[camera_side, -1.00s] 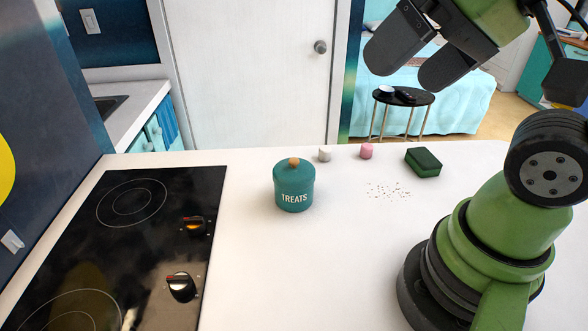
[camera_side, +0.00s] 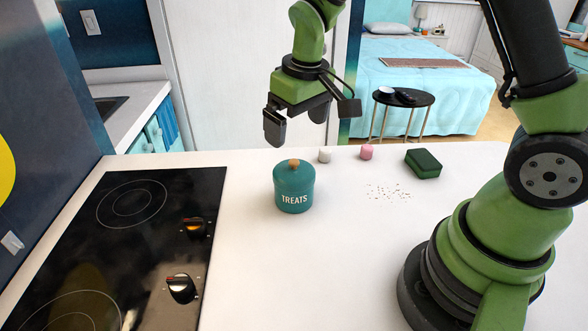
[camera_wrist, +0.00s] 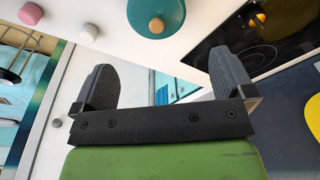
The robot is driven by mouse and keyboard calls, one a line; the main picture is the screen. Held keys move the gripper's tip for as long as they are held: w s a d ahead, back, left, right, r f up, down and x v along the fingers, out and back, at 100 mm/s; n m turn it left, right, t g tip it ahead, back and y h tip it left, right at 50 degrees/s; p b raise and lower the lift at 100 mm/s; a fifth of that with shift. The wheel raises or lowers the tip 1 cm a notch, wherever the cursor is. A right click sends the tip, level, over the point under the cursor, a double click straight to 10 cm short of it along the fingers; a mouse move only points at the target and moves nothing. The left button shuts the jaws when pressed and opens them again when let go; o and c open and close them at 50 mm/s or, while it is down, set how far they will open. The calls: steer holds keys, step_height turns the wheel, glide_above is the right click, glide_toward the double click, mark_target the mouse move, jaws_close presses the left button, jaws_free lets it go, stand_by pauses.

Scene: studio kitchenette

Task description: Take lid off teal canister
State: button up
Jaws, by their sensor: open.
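The teal canister (camera_side: 294,194) labelled "TREATS" stands upright on the white counter, right of the cooktop. Its teal lid (camera_side: 285,169) with a round wooden knob (camera_side: 293,163) sits on top. The lid (camera_wrist: 142,12) and knob (camera_wrist: 156,25) also show at the top edge of the wrist view, partly cut off. My gripper (camera_side: 296,128) points down above and behind the canister in the side view, with clear space between. Its two dark fingers (camera_wrist: 165,84) are spread apart and nothing is between them.
A black cooktop (camera_side: 130,240) with two knobs lies left of the canister. A white marshmallow-like piece (camera_side: 325,156), a pink one (camera_side: 366,152) and a green sponge (camera_side: 423,163) lie to the right, behind scattered crumbs (camera_side: 388,193). The front middle counter is clear.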

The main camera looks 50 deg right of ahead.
mark_target(294, 161)
steer(key=f, duration=0.6)
steer(key=w+f, duration=0.1)
steer(key=f, duration=0.2)
steer(key=shift+w+d, duration=0.1)
steer(key=shift+d, duration=0.1)
steer(key=c, duration=1)
steer(key=shift+c, duration=0.2)
